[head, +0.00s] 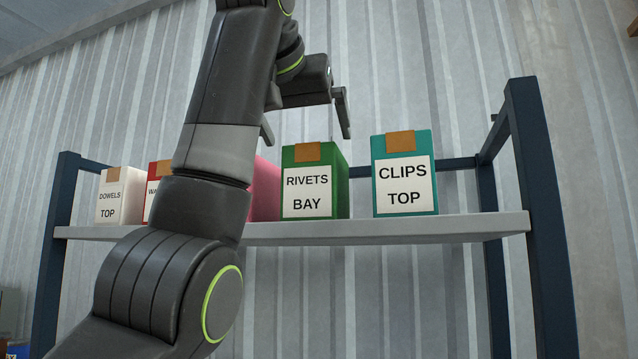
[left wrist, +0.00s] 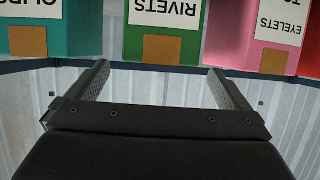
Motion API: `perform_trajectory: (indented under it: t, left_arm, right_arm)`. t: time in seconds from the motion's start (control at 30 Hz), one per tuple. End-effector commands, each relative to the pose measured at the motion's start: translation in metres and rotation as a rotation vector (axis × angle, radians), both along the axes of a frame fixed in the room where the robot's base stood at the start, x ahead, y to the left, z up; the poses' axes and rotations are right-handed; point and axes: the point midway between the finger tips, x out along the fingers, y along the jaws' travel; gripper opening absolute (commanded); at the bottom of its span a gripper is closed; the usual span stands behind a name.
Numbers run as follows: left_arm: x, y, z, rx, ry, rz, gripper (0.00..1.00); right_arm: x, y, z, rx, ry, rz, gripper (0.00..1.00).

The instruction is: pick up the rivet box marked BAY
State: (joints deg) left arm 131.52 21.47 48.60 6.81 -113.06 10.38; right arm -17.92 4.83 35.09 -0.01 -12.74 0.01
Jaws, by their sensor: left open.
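The rivet box (head: 312,194) is green with an orange-brown tab and a white label reading RIVETS BAY. It stands upright on the shelf, left of the teal CLIPS TOP box. In the left wrist view the rivet box (left wrist: 163,27) appears upside down at the top centre, its lower label cut off. My left gripper (head: 306,120) is open and empty, at the height of the box's top and just above it in the head view. In the left wrist view its two fingers (left wrist: 158,80) point toward the box, one on each side of it, apart from it. My right gripper is not in view.
The grey shelf (head: 400,230) has dark blue posts. A teal clips box (head: 405,173) stands right of the rivet box, with a gap. A pink box (head: 265,190), labelled EYELETS in the wrist view, stands close on its left. A red box (head: 152,190) and white dowels box (head: 120,195) stand further left.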

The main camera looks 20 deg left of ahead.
Motion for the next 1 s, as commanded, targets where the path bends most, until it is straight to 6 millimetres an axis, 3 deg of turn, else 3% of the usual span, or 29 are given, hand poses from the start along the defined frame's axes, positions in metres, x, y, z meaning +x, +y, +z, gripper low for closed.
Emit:
perform_trajectory:
  t: [0.1, 0.23, 0.37, 0.73, 1.0]
  left_arm:
    - [0.017, 0.001, -0.004, 0.0, -0.001, 0.0, 1.0]
    - [0.025, 0.001, -0.009, 0.0, -0.002, 0.0, 1.0]
    - [0.031, 0.001, -0.01, 0.0, -0.002, 0.0, 1.0]
    - [0.071, 0.003, -0.023, 0.0, 0.0, 0.0, 1.0]
    - [0.076, 0.004, -0.027, 0.0, -0.003, -0.001, 1.0]
  right_arm:
    - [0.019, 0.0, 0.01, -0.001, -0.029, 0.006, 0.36]
    - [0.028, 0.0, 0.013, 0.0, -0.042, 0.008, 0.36]
    - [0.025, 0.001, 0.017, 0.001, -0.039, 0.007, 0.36]
    - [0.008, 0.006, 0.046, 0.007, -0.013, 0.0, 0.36]
    - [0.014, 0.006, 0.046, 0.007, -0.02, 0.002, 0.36]
